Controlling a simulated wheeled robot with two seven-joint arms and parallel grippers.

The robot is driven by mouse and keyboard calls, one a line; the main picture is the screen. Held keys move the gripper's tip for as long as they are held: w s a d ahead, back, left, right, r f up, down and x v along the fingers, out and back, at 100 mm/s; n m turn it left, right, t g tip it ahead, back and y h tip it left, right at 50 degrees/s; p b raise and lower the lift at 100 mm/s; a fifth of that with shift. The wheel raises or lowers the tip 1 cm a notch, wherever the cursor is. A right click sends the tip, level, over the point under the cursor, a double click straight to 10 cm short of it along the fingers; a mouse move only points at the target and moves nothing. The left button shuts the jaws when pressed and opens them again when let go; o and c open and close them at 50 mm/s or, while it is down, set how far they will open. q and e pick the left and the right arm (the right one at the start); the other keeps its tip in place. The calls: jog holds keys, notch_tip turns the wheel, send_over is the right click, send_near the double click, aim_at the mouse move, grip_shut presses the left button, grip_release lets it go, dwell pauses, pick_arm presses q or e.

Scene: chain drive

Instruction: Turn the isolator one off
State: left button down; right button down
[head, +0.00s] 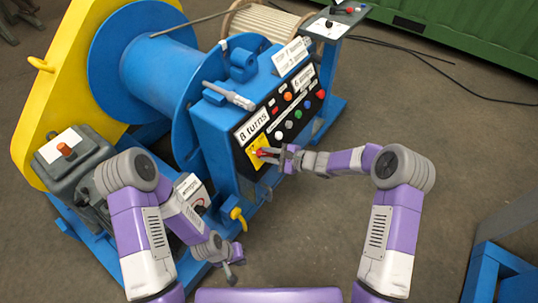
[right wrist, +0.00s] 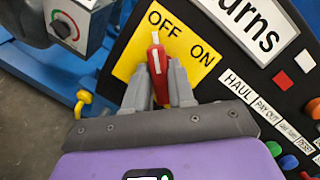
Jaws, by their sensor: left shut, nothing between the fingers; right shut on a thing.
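The isolator is a red handle (right wrist: 158,72) with a white line on a yellow plate (right wrist: 125,68) marked OFF and ON. In the right wrist view the handle's tip points up, toward the OFF word and away from ON. My right gripper (right wrist: 160,85) is shut on the red handle, one grey finger on each side. The fingers hide its lower sides. In the head view, the yellow plate (head: 256,159) is at the lower left of the black panel, with my right gripper (head: 268,154) at it. My left gripper (head: 229,274) is shut and empty, low in front of the blue base.
The black panel (head: 305,118) carries several coloured buttons right of the isolator. A grey box with a dial (right wrist: 70,22) is at the left, near a yellow hook (right wrist: 84,98). A blue winch drum (head: 160,65) stands behind.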

jog(key=c, duration=1)
grip_release()
jog(key=shift+c, duration=0.2)
jog(key=p+v, duration=0.2)
jog(key=v, duration=0.5)
jog(key=shift+d, duration=0.3)
jog(key=shift+s+r, duration=0.1)
jog(key=s+d+f+n+g+h+p, duration=0.1)
jog(key=s+f+n+g+h+p, duration=0.2)
jog(key=s, duration=1.1)
jog(key=s+d+f+n+g+h+p, duration=0.2)
jog(key=s+f+n+h, duration=0.4)
jog(key=s, duration=0.7)
jog(key=f+n+g+p, duration=0.1)
jog(key=f+n+p, duration=0.1)
jog(key=n, duration=0.1)
jog(key=shift+s, duration=0.4)
